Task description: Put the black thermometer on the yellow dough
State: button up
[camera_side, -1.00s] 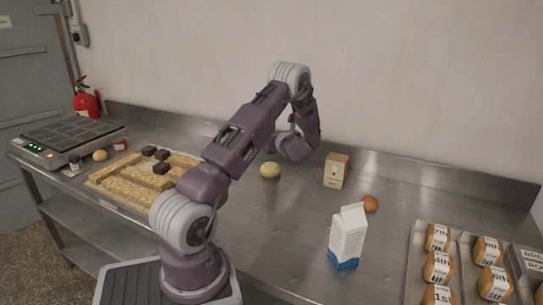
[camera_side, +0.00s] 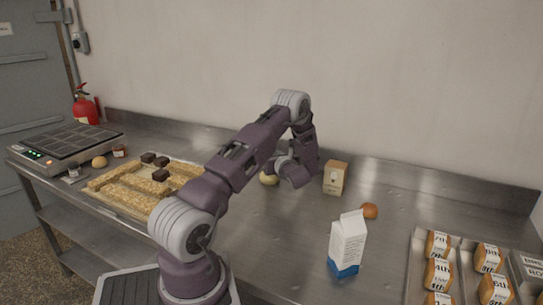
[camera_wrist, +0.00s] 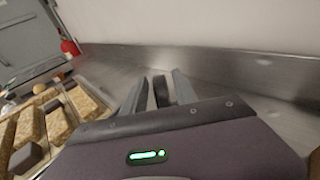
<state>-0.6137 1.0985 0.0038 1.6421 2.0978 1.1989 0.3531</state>
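The yellow dough (camera_side: 267,180) is a pale round lump on the steel table. In the side view it is partly hidden behind my gripper. My gripper (camera_wrist: 160,80) points away from the side camera, low over the table, and its fingers are hidden there. In the wrist view its two grey fingers stand apart. A dark upright piece (camera_wrist: 160,92), apparently the black thermometer, shows between them with a narrow gap on each side. No contact with the fingers is clear. I cannot make the thermometer out in the side view.
A small tan box (camera_side: 335,178), a brown egg (camera_side: 369,211) and a milk carton (camera_side: 347,242) stand to the right. A board of oat bars (camera_side: 125,190) and a scale (camera_side: 62,143) are to the left. Wrapped loaves (camera_side: 438,244) fill a tray at the right.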

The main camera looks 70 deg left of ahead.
jog(key=shift+r, duration=0.1)
jog(key=shift+d+r, duration=0.1)
jog(key=shift+d, duration=0.15)
jog(key=d+r, duration=0.2)
jog(key=d, duration=1)
jog(key=s+d+r+n+g+h, duration=0.3)
jog(key=s+d+r+n+h, duration=0.2)
jog(key=s+d+r+n, duration=0.7)
jog(key=s+d+r+n+t+h, duration=0.1)
jog(key=s+d+n+t+h, duration=0.1)
jog(key=d, duration=1.2)
jog(key=s+d+r+n+t+h, duration=0.2)
jog(key=d+n+t+h, duration=0.2)
jog(key=d+h, duration=0.5)
jog(key=d+t, duration=0.2)
jog(key=d, duration=0.3)
jog(key=shift+s+d+t, duration=0.15)
jog(key=shift+d+t, duration=0.05)
jog(key=shift+t, duration=0.1)
